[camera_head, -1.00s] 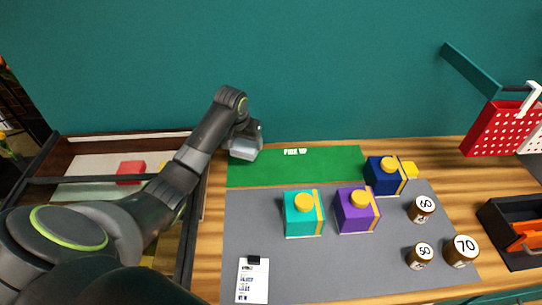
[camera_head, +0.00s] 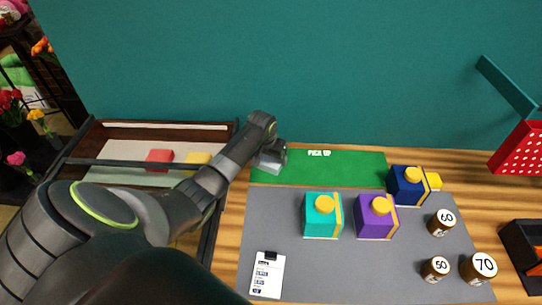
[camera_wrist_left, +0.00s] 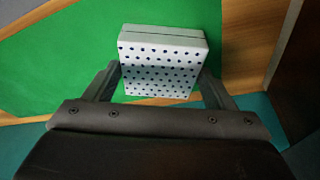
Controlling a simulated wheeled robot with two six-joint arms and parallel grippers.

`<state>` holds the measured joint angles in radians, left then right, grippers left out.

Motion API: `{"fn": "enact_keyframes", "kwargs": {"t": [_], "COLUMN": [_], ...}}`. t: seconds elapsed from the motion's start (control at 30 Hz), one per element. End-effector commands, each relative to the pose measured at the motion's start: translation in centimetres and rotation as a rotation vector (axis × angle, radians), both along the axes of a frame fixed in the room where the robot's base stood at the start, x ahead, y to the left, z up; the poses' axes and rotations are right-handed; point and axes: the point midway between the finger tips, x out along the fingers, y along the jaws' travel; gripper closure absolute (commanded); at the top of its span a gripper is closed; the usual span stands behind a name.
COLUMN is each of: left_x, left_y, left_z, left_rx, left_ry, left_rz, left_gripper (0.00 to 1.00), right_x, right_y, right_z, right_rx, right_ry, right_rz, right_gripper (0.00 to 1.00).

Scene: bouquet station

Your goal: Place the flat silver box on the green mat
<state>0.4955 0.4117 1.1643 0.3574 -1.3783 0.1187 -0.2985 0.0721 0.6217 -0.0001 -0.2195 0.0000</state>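The flat silver box (camera_head: 269,161) is at the left end of the green mat (camera_head: 345,168), near the teal wall. In the left wrist view the box (camera_wrist_left: 160,62) shows a pale face with dark dots and a plain grey side, with the green mat (camera_wrist_left: 60,60) around it. My left gripper (camera_wrist_left: 160,75) has a finger against each side of the box and appears shut on it. I cannot tell whether the box touches the mat or is slightly above it. My right gripper is not in view.
Teal (camera_head: 321,217), purple (camera_head: 375,218) and navy (camera_head: 405,187) boxes stand right of the arm, on or by the grey mat (camera_head: 340,268). Several numbered jars, including one marked 70 (camera_head: 478,268), stand further right. A dark-framed tray (camera_head: 120,150) lies left. The green mat's middle is clear.

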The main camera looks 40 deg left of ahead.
Motion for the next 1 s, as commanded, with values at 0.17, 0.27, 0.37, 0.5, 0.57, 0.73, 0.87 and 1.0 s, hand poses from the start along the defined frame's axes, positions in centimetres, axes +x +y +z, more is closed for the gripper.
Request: {"fn": "enact_keyframes", "kwargs": {"t": [0.17,0.27,0.37,0.5,0.57,0.73,0.87,1.0], "left_x": [0.0,0.0,0.0,-0.1,-0.2,-0.8,-1.4,-2.2], "left_y": [0.0,0.0,0.0,0.0,0.0,-0.1,-0.2,-0.3], "left_z": [0.0,0.0,0.1,0.5,1.0,3.1,5.2,7.6], "left_rx": [0.000,0.000,0.000,-0.001,-0.001,0.002,0.001,0.001], "left_ry": [0.000,0.000,0.000,-0.001,-0.002,-0.004,-0.005,-0.004], "left_rz": [0.000,0.000,0.000,0.000,0.000,-0.002,-0.001,-0.001], "left_gripper": [0.06,0.06,0.06,0.06,0.06,0.06,0.06,0.06], "right_x": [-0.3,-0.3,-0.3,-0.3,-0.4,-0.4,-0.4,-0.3], "right_y": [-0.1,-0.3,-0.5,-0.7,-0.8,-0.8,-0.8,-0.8], "right_z": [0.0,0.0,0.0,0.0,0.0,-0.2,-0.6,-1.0], "right_rx": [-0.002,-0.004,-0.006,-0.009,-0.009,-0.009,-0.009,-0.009], "right_ry": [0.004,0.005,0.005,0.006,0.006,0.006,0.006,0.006], "right_rz": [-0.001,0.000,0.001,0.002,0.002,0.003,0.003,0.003], "right_gripper": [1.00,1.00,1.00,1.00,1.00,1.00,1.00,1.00]}}
